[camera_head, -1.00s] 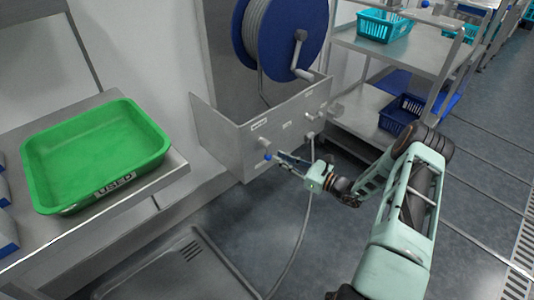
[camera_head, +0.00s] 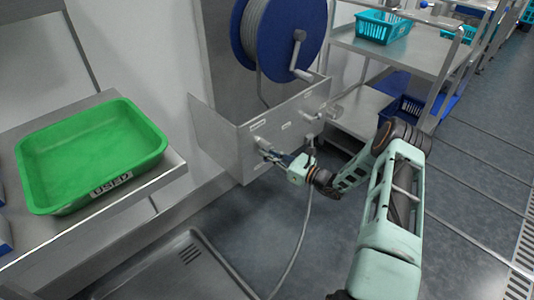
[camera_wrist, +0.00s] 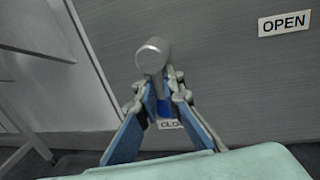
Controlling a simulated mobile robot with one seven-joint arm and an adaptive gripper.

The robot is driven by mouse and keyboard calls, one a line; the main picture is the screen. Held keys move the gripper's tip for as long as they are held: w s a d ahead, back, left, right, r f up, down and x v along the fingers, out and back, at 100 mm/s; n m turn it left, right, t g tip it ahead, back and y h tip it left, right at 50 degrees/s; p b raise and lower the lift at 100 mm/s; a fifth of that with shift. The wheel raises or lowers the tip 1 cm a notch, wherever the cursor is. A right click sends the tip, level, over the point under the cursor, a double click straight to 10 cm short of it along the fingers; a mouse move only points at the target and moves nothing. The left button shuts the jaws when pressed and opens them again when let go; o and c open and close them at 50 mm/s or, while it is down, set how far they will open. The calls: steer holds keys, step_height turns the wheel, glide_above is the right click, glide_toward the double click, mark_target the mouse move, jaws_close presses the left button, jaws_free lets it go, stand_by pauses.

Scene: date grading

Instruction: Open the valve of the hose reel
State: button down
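The hose reel's valve sits on the steel panel (camera_head: 262,165). Its grey round hub (camera_wrist: 153,55) shows in the wrist view. Its lever points down to a blue end (camera_wrist: 163,108), over a partly covered label (camera_wrist: 169,124) reading "CLO". An "OPEN" label (camera_wrist: 285,23) is to the upper right. My gripper (camera_wrist: 160,88) has one finger on each side of the lever near the blue end. Whether the fingers press on it cannot be told. In the head view my gripper (camera_head: 275,155) is at the panel and hides the blue end.
The blue hose reel (camera_head: 300,35) with its crank is above the panel. A grey hose (camera_head: 304,225) hangs down to the floor. A green tray (camera_head: 160,152) is on the left table. A shelf with a turquoise basket (camera_head: 383,27) stands at the right. A floor basin (camera_head: 150,275) lies in front.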

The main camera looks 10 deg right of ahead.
mark_target(267, 139)
steer(key=shift+d, duration=0.1)
stand_by(0.4)
steer(key=n, duration=0.3)
steer(key=d+n+h, duration=0.1)
steer(key=shift+w+r+g, duration=0.15)
steer(key=shift+w+g, duration=0.15)
steer(key=shift+w, duration=0.05)
steer(key=shift+w+d+r+n+t+h+b, duration=0.15)
steer(key=shift+d+r+n+h+b, duration=0.25)
steer(key=shift+n, duration=1.55)
steer(key=shift+w+d+r+n+t+h+b, duration=0.1)
steer(key=shift+w+d+r+n+h+b, duration=0.3)
steer(key=shift+n, duration=1.6)
steer(key=shift+s+r+n+t+h+b, duration=0.2)
steer(key=shift+r+n+h, duration=0.45)
steer(key=shift+n, duration=1.3)
steer(key=shift+w, duration=0.15)
steer(key=c, duration=2.3)
jaws_free()
steer(key=shift+c, duration=0.2)
